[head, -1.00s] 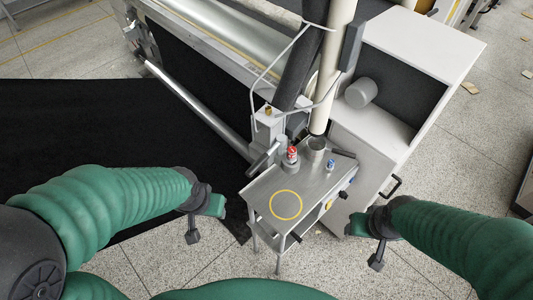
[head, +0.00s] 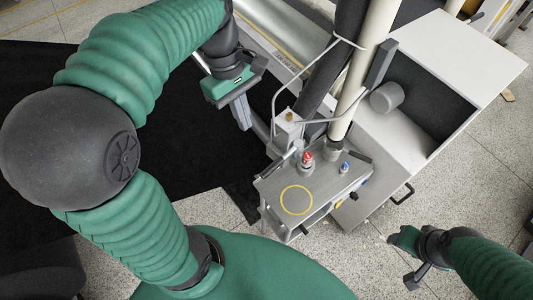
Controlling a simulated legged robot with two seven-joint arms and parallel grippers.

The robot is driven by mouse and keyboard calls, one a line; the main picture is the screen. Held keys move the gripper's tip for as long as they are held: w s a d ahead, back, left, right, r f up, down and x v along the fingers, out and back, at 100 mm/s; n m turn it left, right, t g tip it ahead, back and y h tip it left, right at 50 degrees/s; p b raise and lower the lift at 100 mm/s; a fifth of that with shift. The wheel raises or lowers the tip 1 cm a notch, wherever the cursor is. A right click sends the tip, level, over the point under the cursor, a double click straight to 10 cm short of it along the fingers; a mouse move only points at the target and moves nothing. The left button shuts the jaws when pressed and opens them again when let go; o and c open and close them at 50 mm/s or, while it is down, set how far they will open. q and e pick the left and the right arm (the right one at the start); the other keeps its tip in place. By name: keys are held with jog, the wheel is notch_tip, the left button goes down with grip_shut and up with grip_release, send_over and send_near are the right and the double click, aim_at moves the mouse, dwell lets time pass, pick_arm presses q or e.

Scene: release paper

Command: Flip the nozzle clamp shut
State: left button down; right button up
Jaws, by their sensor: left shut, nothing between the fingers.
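A grey post with a brass-coloured fitting (head: 289,116) stands at the back left corner of a small metal table. A grey lever-like bar (head: 277,165) slants beside its foot. I cannot tell for sure which part is the nozzle clamp, or whether it is open. A beige tube (head: 366,70) comes down to a round metal collar (head: 333,147) at the table's back edge. My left gripper (head: 243,122) is shut and empty, pointing down, left of the post and apart from it. My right gripper (head: 408,264) hangs at the lower right, away from the table; its jaw opening is unclear.
The metal table (head: 325,190) carries a yellow ring mark, a red-capped item (head: 306,160) and a small blue-capped item (head: 345,167). A thin bent rod (head: 283,78) arches near the post. A white cabinet (head: 440,55) stands at right. Open floor lies at lower right.

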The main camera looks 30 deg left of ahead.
aim_at(281, 161)
pick_arm(q)
jog(key=d+f+p, duration=0.2)
jog(key=d+f, duration=0.3)
jog(key=f, duration=0.5)
jog(key=shift+s+d+f, duration=0.3)
jog(key=shift+f, duration=0.1)
pick_arm(e)
jog(key=shift+w+a+r, duration=0.1)
jog(key=shift+w+r, duration=0.1)
jog(key=shift+r, duration=0.3)
jog(key=shift+w+a+r, duration=0.1)
jog(key=shift+w+r, duration=0.05)
jog(key=shift+r, duration=0.3)
pick_arm(q)
jog(key=shift+a, duration=0.2)
pick_arm(e)
jog(key=shift+a, duration=0.25)
